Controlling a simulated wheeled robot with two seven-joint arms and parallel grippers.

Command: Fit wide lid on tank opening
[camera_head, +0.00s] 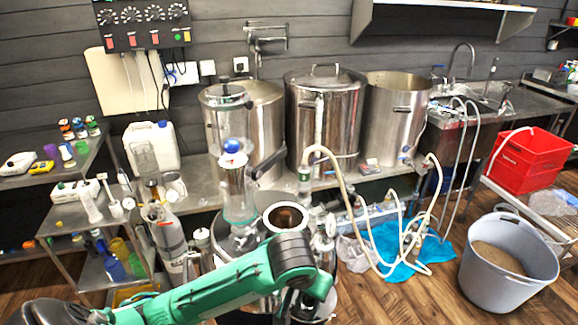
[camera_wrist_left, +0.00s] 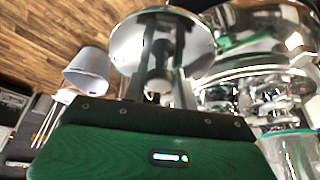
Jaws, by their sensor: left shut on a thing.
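My left gripper (camera_wrist_left: 163,52) is shut on the wide lid (camera_wrist_left: 122,50), a round, shiny metal disc. The two fingers close around its knob (camera_wrist_left: 158,80) in the left wrist view. My green left arm reaches across the bottom of the head view and hides most of the fingers and lid there. The tank opening (camera_head: 286,217) is a round metal collar with a dark, coppery inside, just behind my wrist in the head view. It is uncovered. The shiny metal tank (camera_wrist_left: 258,65) is beside the lid in the left wrist view. My right gripper is not in view.
A tall glass column (camera_head: 238,195) stands left of the opening, and metal fittings (camera_head: 325,240) stand right of it. Steel pots (camera_head: 325,115) line the bench behind. A grey bucket (camera_head: 508,265) and hoses are at right. Wooden floor (camera_head: 415,300) is clear at lower right.

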